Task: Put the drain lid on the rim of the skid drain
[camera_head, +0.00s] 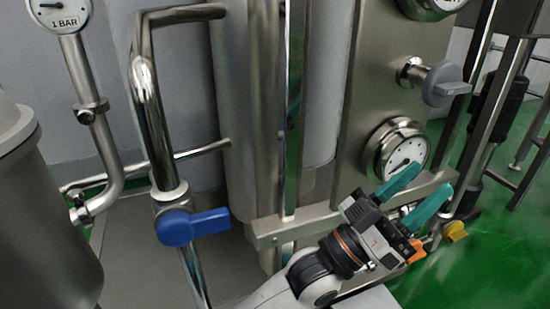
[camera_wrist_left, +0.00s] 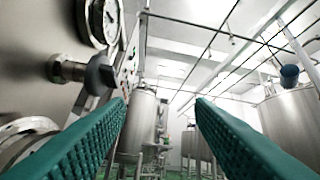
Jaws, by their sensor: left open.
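My left gripper (camera_head: 433,176) is open, with its two teal fingers apart and pointing up and right, in front of the lower dial gauge (camera_head: 405,158). It also shows in the left wrist view (camera_wrist_left: 161,102), with nothing held between the fingers. I cannot make out the drain lid or the skid drain in either view. My right gripper is not in view.
A blue-handled valve (camera_head: 190,227) sits on the pipe left of my arm. A grey knob (camera_head: 445,84) juts from the steel panel above my gripper. A yellow handle (camera_head: 454,231) is right of it. A steel tank (camera_head: 45,220) stands at left.

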